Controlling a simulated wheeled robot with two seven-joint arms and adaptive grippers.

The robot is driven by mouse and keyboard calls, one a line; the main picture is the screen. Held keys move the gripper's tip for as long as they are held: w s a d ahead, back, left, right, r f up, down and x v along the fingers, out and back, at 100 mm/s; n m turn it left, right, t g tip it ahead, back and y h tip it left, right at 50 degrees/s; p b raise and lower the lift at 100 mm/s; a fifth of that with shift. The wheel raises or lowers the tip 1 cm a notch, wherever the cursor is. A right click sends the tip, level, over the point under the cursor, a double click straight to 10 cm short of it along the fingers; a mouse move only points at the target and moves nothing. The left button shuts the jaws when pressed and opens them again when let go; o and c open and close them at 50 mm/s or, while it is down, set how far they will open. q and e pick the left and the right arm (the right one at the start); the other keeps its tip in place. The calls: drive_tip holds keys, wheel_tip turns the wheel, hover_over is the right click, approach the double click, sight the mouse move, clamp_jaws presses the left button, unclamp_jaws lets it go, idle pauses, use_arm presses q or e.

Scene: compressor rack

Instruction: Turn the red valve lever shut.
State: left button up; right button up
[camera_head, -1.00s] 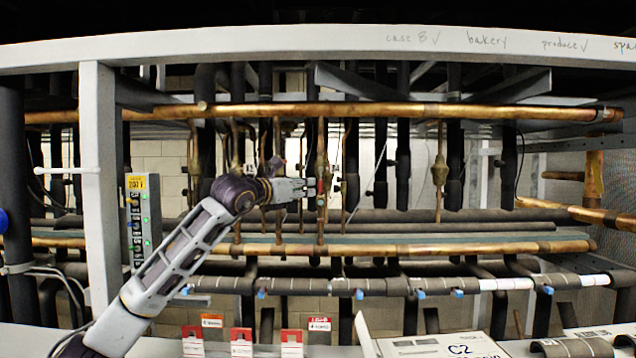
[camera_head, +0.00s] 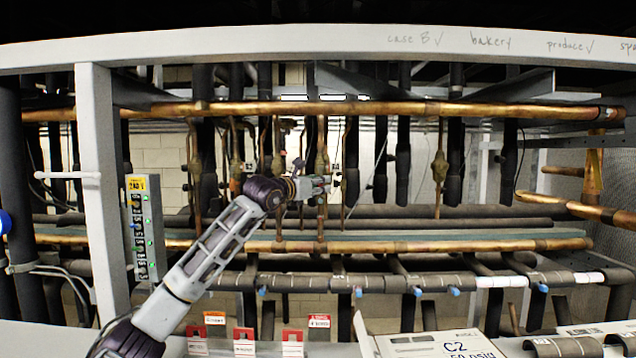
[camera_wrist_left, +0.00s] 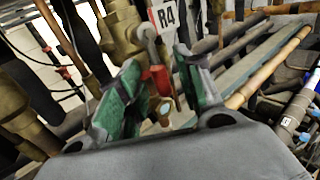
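The red valve lever (camera_wrist_left: 158,80) shows in the left wrist view between the two green-padded fingers of my left gripper (camera_wrist_left: 160,92). The fingers stand apart on either side of it, with gaps visible, so the gripper looks open around it. The brass valve body (camera_wrist_left: 122,32) is just beyond, with a white R4 tag (camera_wrist_left: 165,15) above the lever. In the head view my left gripper (camera_head: 322,187) is at the vertical copper line with the brass valve (camera_head: 321,160). The lever is mostly hidden by the fingers there. My right gripper is out of view.
Horizontal copper pipes (camera_head: 400,108) run above and below the gripper. A grey upright post (camera_head: 97,190) and a panel with green lights (camera_head: 145,228) stand left of my arm. Red tags (camera_head: 244,340) and a white C2 box (camera_head: 437,345) are at the front.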

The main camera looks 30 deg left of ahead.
use_arm(q)
drive_tip(key=shift+w, duration=0.1)
clamp_jaws()
idle(0.3)
idle(0.4)
